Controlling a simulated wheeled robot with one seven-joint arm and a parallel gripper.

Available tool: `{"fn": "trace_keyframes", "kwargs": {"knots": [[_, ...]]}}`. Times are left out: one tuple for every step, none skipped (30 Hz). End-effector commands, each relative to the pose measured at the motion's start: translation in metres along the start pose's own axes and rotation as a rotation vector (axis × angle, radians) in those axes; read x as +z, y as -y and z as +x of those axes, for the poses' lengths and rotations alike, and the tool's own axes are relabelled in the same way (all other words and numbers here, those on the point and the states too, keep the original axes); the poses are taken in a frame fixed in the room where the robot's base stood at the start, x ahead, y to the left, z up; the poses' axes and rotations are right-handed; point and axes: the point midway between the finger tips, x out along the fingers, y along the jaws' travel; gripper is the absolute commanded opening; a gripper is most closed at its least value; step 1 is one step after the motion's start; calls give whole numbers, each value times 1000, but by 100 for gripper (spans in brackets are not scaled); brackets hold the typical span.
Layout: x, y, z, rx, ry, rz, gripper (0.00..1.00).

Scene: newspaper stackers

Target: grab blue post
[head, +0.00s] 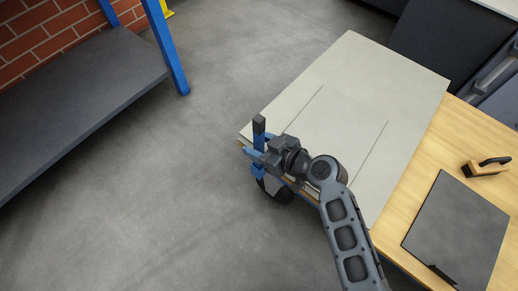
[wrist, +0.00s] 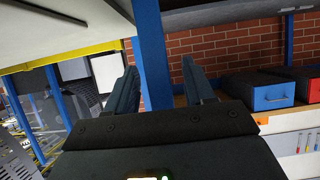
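In the wrist view the blue post (wrist: 150,50) runs down between my two fingers. My gripper (wrist: 160,75) is open around it; the left finger looks close to the post, and a gap shows on the right. I cannot tell whether a finger touches the post.
The table carries a pale board (head: 345,70), a dark square plate (head: 460,230) and a wood-and-black tool (head: 486,167) on the right. A dark shelf with a blue frame (head: 165,45) stands at upper left. Grey floor (head: 130,210) between is clear. Blue and red boxes (wrist: 258,92) show in the wrist view.

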Motion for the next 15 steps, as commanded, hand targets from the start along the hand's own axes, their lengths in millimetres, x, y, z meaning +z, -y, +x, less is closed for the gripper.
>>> {"fn": "trace_keyframes", "kwargs": {"knots": [[0, 0, 0, 0, 0, 0, 48], [0, 0, 0, 0, 0, 0, 46], [0, 0, 0, 0, 0, 0, 42], [0, 0, 0, 0, 0, 0, 39], [0, 0, 0, 0, 0, 0, 36], [0, 0, 0, 0, 0, 0, 32], [0, 0, 0, 1, 0, 0, 29], [0, 0, 0, 1, 0, 0, 26], [0, 0, 0, 1, 0, 0, 23], [0, 0, 0, 1, 0, 0, 20], [0, 0, 0, 1, 0, 0, 17], [0, 0, 0, 1, 0, 0, 13], [0, 0, 0, 1, 0, 0, 10], [0, 0, 0, 1, 0, 0, 7], [0, 0, 0, 1, 0, 0, 3]]}}
